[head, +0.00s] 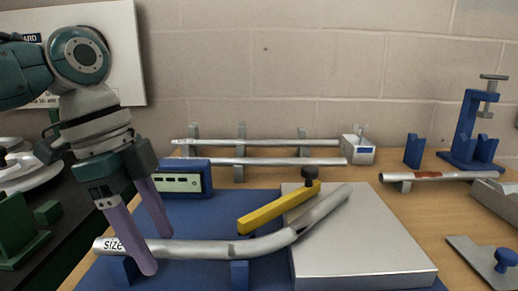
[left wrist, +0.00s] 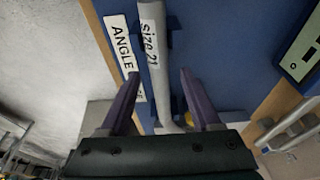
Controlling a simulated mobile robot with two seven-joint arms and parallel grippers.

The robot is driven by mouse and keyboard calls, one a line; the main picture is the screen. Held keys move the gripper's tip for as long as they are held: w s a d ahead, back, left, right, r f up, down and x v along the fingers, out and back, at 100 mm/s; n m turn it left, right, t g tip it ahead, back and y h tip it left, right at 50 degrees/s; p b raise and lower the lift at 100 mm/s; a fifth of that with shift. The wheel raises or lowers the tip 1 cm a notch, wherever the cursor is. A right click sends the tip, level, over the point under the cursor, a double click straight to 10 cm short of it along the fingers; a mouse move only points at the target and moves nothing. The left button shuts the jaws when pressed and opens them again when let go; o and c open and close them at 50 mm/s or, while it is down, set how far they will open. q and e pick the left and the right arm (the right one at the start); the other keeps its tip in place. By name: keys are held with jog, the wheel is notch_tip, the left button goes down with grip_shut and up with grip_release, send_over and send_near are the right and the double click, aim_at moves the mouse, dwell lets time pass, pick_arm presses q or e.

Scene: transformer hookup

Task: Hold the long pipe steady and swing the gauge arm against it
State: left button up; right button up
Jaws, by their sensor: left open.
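The long pipe (head: 190,249) is grey and bent, with a "size 21" label near its left end. It rests on blue supports, and its right part rises at an angle over a grey plate (head: 362,255). The yellow gauge arm (head: 272,212) has a black knob (head: 311,174) at its right end and lies behind the pipe, apart from its left straight part. My left gripper (head: 157,252) is open, one finger on each side of the pipe near its label. In the left wrist view the pipe (left wrist: 153,50) runs between the fingers (left wrist: 160,76) with gaps. My right gripper is not in view.
A blue box with a display (head: 182,178) stands behind the pipe's left end. Straight pipes (head: 265,142) lie on a rack at the back. A blue clamp stand (head: 470,130) and a rusty pipe (head: 440,176) are at the right. An "ANGLE" label (left wrist: 125,45) lies beside the pipe.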

pick_arm(q)
jog(key=p+v, duration=0.1)
jog(key=v, duration=0.9)
jog(key=s+d+f+n+t+p, duration=0.1)
jog(key=s+d+f+n+p, duration=0.15)
jog(key=s+p, duration=0.3)
jog(key=s+d+f+n+p, duration=0.2)
jog(key=s+d+n+p, duration=0.25)
jog(key=s, duration=0.25)
jog(key=s+a+r+n+t+y+p, duration=0.3)
jog(key=s+a+r+n+p, duration=0.3)
jog(key=s+a+n+p, duration=0.45)
notch_tip(320, 180, up, 38)
jog(key=s+m+p, duration=0.1)
jog(key=p, duration=3.3)
jog(key=shift+d+f, duration=0.15)
jog(key=shift+d, duration=0.25)
jog(key=shift+m, duration=0.25)
